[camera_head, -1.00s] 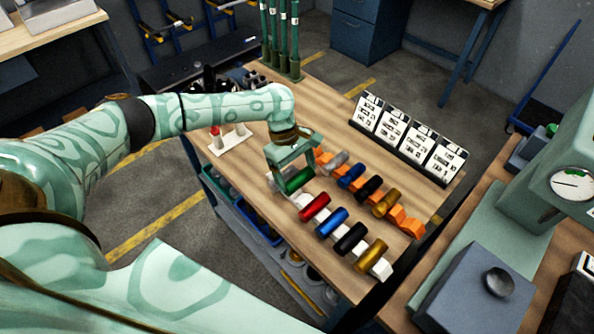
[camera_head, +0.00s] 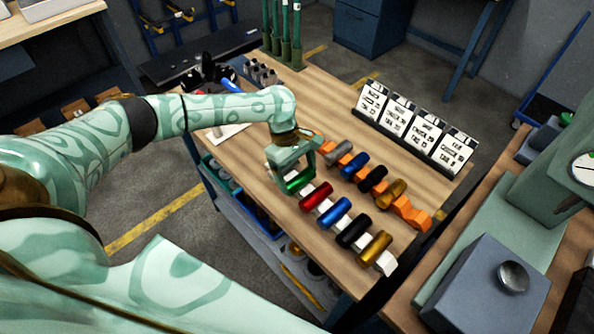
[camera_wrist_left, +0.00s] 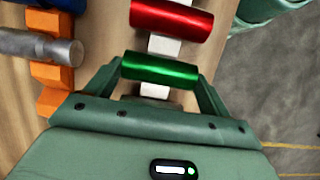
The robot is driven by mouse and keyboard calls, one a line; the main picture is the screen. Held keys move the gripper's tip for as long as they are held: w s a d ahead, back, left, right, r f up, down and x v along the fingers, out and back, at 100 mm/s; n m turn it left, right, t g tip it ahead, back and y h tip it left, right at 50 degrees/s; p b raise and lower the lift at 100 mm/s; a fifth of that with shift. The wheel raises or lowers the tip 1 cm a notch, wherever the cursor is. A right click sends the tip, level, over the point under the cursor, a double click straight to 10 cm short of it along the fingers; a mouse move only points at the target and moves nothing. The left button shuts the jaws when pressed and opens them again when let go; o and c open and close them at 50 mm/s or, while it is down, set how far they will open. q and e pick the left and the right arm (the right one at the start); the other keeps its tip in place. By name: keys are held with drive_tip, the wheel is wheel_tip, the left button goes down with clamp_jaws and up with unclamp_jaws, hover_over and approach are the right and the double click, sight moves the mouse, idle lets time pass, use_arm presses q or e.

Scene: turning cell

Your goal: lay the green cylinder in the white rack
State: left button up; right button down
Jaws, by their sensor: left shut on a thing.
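The green cylinder (camera_head: 298,183) is between the fingers of my left gripper (camera_head: 294,179), which is shut on it. It lies level across the far-left end of the white rack (camera_head: 386,262), at or just above it; I cannot tell if it touches. The left wrist view shows the green cylinder (camera_wrist_left: 160,68) crosswise over the white rack (camera_wrist_left: 164,46), beside the red cylinder (camera_wrist_left: 172,19). The rack also holds red (camera_head: 316,195), blue (camera_head: 333,217), black (camera_head: 353,231) and gold (camera_head: 374,247) cylinders. My right gripper is not in view.
An orange rack (camera_head: 415,217) with grey, blue, black and gold cylinders stands close behind the white one. A row of white cards (camera_head: 413,129) stands at the table's back right. Green posts (camera_head: 285,35) stand at the far end. Bare wood lies between.

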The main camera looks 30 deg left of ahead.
use_arm(q)
drive_tip(key=shift+f, duration=0.1)
drive_tip(key=o, duration=1.1)
drive_tip(key=shift+c, duration=0.2)
drive_tip(key=p+v, duration=0.5)
drive_tip(key=v, duration=1.1)
drive_tip(key=shift+w, duration=0.1)
